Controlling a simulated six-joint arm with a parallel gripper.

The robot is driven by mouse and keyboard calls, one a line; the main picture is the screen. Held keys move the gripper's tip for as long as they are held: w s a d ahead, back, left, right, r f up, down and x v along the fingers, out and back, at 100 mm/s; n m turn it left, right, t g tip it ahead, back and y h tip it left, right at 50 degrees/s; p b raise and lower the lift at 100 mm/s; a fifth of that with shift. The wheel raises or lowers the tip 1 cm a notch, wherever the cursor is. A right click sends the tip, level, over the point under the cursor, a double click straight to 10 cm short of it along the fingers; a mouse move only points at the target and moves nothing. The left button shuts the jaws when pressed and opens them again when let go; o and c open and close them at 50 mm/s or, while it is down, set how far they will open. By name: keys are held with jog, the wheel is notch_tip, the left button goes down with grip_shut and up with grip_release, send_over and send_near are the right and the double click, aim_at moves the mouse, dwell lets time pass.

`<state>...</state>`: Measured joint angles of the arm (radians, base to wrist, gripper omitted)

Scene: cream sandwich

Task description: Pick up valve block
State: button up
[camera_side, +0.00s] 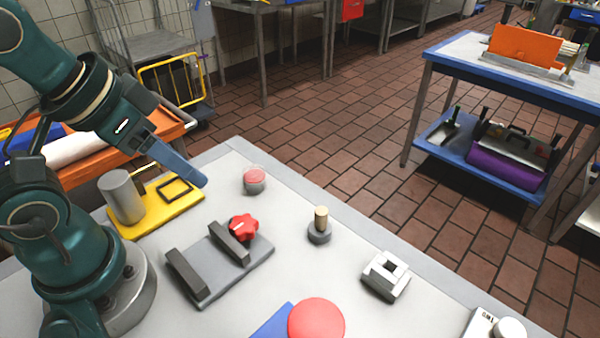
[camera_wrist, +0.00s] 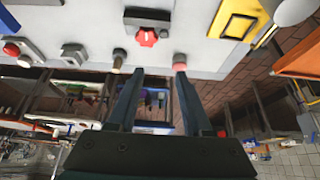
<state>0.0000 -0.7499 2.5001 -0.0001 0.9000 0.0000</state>
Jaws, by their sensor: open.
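A light grey block with a square opening on top (camera_side: 386,275) stands upright on the table at the right; it looks like the valve block, though no label shows. In the wrist view it is small at the upper left (camera_wrist: 73,54). A red star-shaped knob (camera_side: 243,228) sits beside the two dark bars of a grey fixture (camera_side: 238,272), also near the top of the wrist view (camera_wrist: 147,37). My gripper (camera_side: 200,181) is raised over the table's far left, well away from the grey block. Its two fingers (camera_wrist: 160,74) are apart with nothing between them.
A yellow plate (camera_side: 188,203) with a grey cylinder (camera_side: 122,197) lies near my base. A red-topped round piece (camera_side: 254,180), a peg in a dark base (camera_side: 319,226) and a red disc (camera_side: 316,319) stand on the table. Bare table surrounds the grey block.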

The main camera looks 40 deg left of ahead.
jog(key=o, duration=0.8)
